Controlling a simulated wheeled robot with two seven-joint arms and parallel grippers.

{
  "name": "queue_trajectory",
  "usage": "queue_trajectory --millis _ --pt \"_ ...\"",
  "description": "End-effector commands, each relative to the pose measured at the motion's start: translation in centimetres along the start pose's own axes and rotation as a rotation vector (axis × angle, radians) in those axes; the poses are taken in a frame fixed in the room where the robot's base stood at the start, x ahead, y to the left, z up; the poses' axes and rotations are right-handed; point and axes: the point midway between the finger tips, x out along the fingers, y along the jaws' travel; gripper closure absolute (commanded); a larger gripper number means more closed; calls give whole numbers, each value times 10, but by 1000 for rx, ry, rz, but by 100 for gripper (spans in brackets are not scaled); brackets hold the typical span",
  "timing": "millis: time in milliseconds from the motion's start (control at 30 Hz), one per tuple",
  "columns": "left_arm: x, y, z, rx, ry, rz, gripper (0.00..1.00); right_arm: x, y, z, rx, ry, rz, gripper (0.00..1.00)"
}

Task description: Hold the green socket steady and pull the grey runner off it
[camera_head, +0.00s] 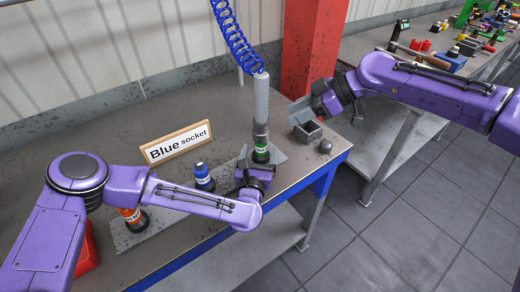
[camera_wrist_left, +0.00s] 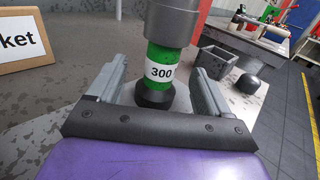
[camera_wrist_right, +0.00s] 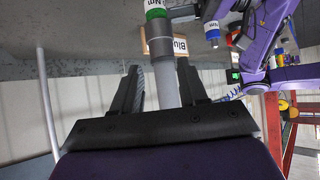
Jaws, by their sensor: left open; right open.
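The green socket (camera_head: 261,150), with a white label reading 300 in the left wrist view (camera_wrist_left: 162,58), stands upright on its black foot. The grey runner (camera_head: 261,100) sits upright on top of it, with a blue coiled hose (camera_head: 236,38) above. My left gripper (camera_head: 258,168) is open low at the socket; the socket shows between its fingers (camera_wrist_left: 161,70), with gaps on both sides. My right gripper (camera_head: 303,108) is open, to the right of the runner. In the right wrist view the runner (camera_wrist_right: 165,80) lines up between its fingers (camera_wrist_right: 160,75), with no contact visible.
A blue socket (camera_head: 203,178) and an orange socket (camera_head: 131,217) stand left on a grey plate (camera_head: 165,222). A sign reading "Blue socket" (camera_head: 176,144) stands behind. A grey open box (camera_head: 308,134) and dark dome (camera_head: 325,147) are near the bench's right edge.

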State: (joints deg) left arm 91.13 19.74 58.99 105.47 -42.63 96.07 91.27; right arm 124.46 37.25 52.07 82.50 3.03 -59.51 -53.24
Motion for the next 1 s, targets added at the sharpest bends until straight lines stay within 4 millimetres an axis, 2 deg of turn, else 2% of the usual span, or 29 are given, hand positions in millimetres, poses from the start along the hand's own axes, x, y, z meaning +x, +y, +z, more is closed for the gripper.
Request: queue_trajectory --millis 100,200,500,667,700,733,767,800,867,933,1000 --pt "18 -1 0 0 -1 0 21 0 0 0 0 0 0 57" --pt "27 0 0 1 1 -1 21 0 0 0 0 0 0 57" --pt "31 -1 0 1 1 -2 21 0 0 0 0 0 0 57" --pt "31 -1 0 1 1 -2 73 0 0 0 0 0 0 57" --pt "30 -1 0 2 1 -2 86 0 0 0 0 0 0 57" --pt "30 -1 0 2 1 -2 88 0 0 0 0 0 0 57" --pt "30 -1 0 2 1 -2 56 0 0 0 0 0 0 57" --pt "30 -1 0 2 1 -2 69 0 0 0 0 0 0 57" --pt "30 -1 0 2 1 -2 88 0 0 0 0 0 0 57" --pt "30 -1 0 2 1 -2 88 0 0 0 0 0 0 35" --pt "30 -1 0 2 1 -3 88 0 0 0 0 0 0 33"
